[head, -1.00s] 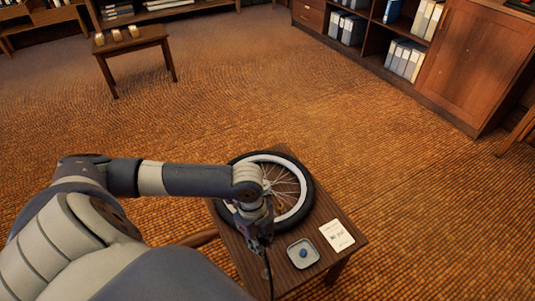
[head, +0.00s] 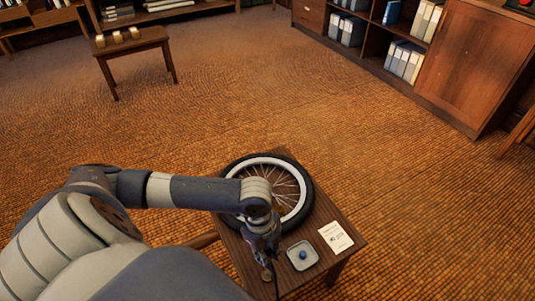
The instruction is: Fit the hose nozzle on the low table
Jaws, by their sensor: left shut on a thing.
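The low table (head: 322,267) is a small dark wooden one at the lower middle. A spoked wheel (head: 307,207) with a black tyre and pale rim lies flat on it, partly behind my arm. My left gripper (head: 267,262) points down over the table's near left part, beside the wheel. It is shut on the hose nozzle, mostly hidden by the fingers. A thin dark hose (head: 276,290) runs down from there. A small brass-coloured bit shows at the fingertips; whether it touches the wheel or table I cannot tell. My right gripper is out of view.
A far side table (head: 133,45) bears small blocks. A wooden cabinet (head: 475,62) stands upper right. The carpet between is clear.

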